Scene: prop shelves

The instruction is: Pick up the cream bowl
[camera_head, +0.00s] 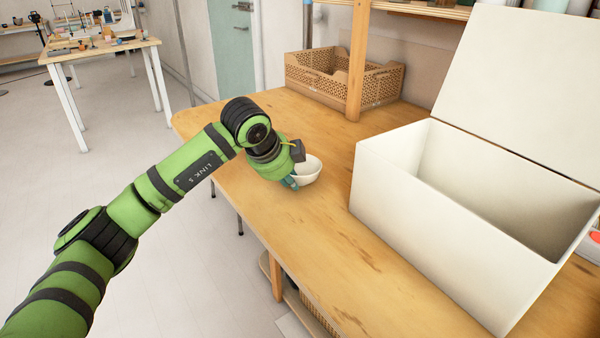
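The cream bowl (309,171) sits on the wooden table, left of a large white box. My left arm reaches in from the left, and my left gripper (292,181) is at the bowl's left side. The arm's wrist hides part of the gripper and the bowl's left edge. The fingers are small and mostly hidden, so I cannot tell whether they are open or shut on the rim. The bowl looks upright. My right gripper does not show.
The open white box (430,230) with its raised lid fills the table's right side. A tan perforated crate (375,86) stands behind, by a wooden post (357,60). The wooden table (335,245) is bare in front of the bowl. Another table (100,50) stands far left.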

